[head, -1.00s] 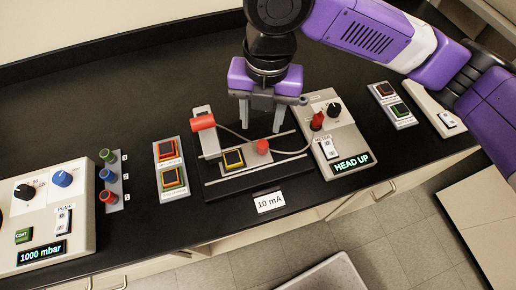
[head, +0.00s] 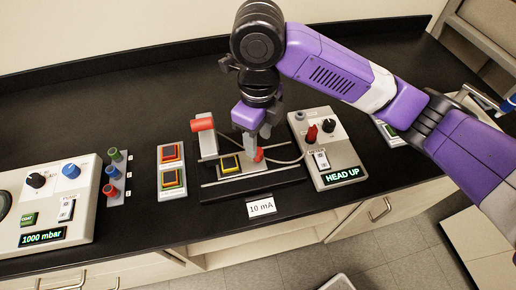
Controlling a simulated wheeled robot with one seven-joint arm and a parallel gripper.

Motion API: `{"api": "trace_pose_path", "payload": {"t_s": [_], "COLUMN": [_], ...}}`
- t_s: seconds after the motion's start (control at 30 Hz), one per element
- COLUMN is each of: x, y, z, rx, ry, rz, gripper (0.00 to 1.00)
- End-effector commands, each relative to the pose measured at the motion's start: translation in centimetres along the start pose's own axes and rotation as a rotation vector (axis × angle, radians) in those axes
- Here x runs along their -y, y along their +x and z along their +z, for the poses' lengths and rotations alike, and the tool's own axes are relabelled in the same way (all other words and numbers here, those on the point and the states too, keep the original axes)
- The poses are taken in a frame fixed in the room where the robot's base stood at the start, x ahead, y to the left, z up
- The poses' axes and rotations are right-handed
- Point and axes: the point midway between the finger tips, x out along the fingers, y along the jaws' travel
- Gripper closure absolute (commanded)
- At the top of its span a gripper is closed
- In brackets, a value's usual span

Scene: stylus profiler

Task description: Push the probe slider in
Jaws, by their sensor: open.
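The probe slider's red knob (head: 259,155) sits on a rail of the black profiler base (head: 285,173) in the head view. A grey post with a red cylinder (head: 202,124) stands at the left of the base. A yellow-framed dark square sample (head: 229,164) lies on the base just left of the knob. My gripper (head: 257,147) is open and points down over the knob. One finger appears close beside the knob and partly hides it; I cannot tell whether they touch.
Two framed samples (head: 171,168) lie on a holder at left. A 10 mA card (head: 262,207) is at the front edge.

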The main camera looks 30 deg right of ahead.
Motion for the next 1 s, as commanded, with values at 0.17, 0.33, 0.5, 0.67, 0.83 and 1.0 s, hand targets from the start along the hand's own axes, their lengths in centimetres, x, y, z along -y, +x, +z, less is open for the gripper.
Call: {"api": "trace_pose_path", "payload": {"t_s": [0.17,0.33,0.5,0.67,0.83,1.0], "x": [0.0,0.0,0.0,0.0,0.0,0.0], "y": [2.7,4.3,4.8,4.8,4.8,4.8], "z": [-0.1,0.0,0.0,0.0,0.0,0.0], "rx": [-0.002,-0.001,-0.001,0.000,0.000,0.000], "ry": [0.004,0.003,0.002,0.002,0.002,0.002], "rz": [0.002,0.000,0.000,-0.001,0.000,0.000], "gripper": [0.55,0.55,0.55,0.55,0.85,1.00]}}
